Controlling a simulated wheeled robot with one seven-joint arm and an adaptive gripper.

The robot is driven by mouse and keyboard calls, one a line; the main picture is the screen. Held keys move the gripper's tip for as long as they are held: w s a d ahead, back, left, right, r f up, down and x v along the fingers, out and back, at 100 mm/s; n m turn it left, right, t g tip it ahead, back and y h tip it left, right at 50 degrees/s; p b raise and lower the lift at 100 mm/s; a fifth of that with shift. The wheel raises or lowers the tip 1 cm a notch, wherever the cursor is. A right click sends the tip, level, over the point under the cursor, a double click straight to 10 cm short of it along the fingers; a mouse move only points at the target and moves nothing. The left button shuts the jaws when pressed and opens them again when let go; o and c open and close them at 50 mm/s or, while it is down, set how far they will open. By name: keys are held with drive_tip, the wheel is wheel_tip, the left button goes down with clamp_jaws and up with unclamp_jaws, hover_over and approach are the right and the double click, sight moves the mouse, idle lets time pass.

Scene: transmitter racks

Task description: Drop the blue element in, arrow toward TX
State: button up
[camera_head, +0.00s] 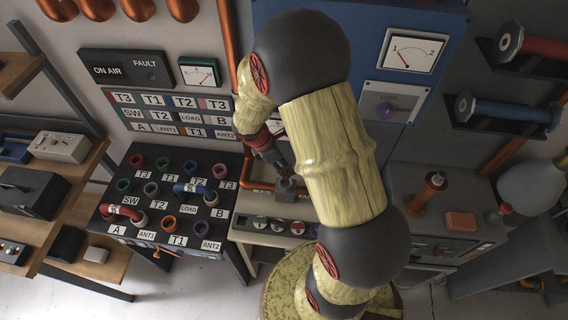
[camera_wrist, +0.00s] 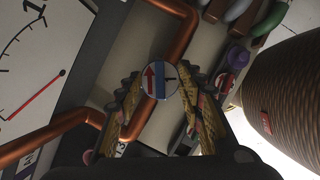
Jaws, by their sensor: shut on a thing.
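My gripper (camera_wrist: 160,88) is shut on a round element (camera_wrist: 161,82) in the wrist view. The element's white face has a blue band and a red arrow that points toward the top of that picture. In the head view my gripper (camera_head: 272,158) is partly behind my arm, and the held element cannot be made out there. A small grey block (camera_head: 287,187) on the copper line sits just below my gripper. Whether the element touches it cannot be told. No TX label is readable.
A shelf tray with several round elements (camera_head: 260,223) stands below the block. Copper pipe (camera_wrist: 175,45) runs close behind the held element. A large dial meter (camera_wrist: 30,70) is at left in the wrist view. The patch panel (camera_head: 150,215) stands left, a grey cabinet (camera_head: 450,205) right.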

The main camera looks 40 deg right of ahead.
drive_tip(key=shift+f+b, duration=0.9)
drive_tip(key=shift+f, duration=0.7)
drive_tip(key=shift+f+b, duration=0.9)
drive_tip(key=shift+f, duration=1.15)
idle(1.0)
drive_tip(key=o, duration=1.3)
drive_tip(key=shift+c, duration=0.2)
drive_tip(key=shift+r, duration=0.1)
drive_tip(key=v, duration=1.2)
